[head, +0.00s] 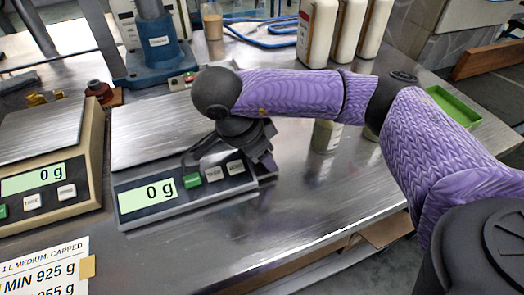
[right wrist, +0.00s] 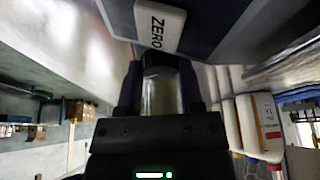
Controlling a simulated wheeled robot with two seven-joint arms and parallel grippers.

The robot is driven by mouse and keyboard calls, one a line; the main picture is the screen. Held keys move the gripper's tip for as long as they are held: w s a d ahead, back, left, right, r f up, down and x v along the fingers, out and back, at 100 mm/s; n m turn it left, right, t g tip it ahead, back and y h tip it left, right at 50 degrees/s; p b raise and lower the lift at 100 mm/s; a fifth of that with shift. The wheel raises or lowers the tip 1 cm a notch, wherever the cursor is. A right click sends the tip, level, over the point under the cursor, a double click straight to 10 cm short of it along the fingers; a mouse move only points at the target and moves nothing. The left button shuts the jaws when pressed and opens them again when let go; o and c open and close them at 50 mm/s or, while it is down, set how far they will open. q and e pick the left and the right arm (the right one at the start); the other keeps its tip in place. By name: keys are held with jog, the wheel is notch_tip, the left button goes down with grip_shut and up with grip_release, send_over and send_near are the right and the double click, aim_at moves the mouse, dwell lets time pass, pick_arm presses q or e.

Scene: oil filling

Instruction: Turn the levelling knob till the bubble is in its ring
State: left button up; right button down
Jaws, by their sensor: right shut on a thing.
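The middle scale (head: 215,192) has a steel plate, a grey front panel and a green display reading 0 g. My right gripper (head: 262,160) is at its front right corner, fingers pointing down and partly hidden by my wrist. In the right wrist view, my right gripper (right wrist: 160,92) is shut on a dark round knob (right wrist: 159,64) beneath the panel's edge, close to the ZERO button (right wrist: 160,25). The knob is hidden in the head view. I cannot make out the bubble or its ring in either view. My left gripper is not in view.
A second beige scale (head: 75,195), also at 0 g, stands to the left. A blue stand (head: 155,55) is behind the middle scale. White bottles (head: 318,32) stand at the back, and a pale jar (head: 326,135) under my arm. The front right steel tabletop (head: 330,195) is clear.

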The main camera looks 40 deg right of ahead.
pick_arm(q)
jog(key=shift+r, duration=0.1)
pick_arm(e)
jog(key=shift+r+m+g+p, duration=0.15)
jog(key=shift+m+g+p, duration=0.15)
jog(key=shift+m+p, duration=0.4)
jog(key=m+g+p, duration=0.1)
jog(key=m, duration=0.2)
jog(key=shift+y, duration=0.3)
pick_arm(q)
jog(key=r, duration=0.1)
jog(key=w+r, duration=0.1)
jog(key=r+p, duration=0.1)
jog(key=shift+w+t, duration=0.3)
pick_arm(e)
jog(key=shift+w+m+g, duration=0.1)
jog(key=shift+m+g, duration=0.2)
jog(key=shift+m, duration=0.5)
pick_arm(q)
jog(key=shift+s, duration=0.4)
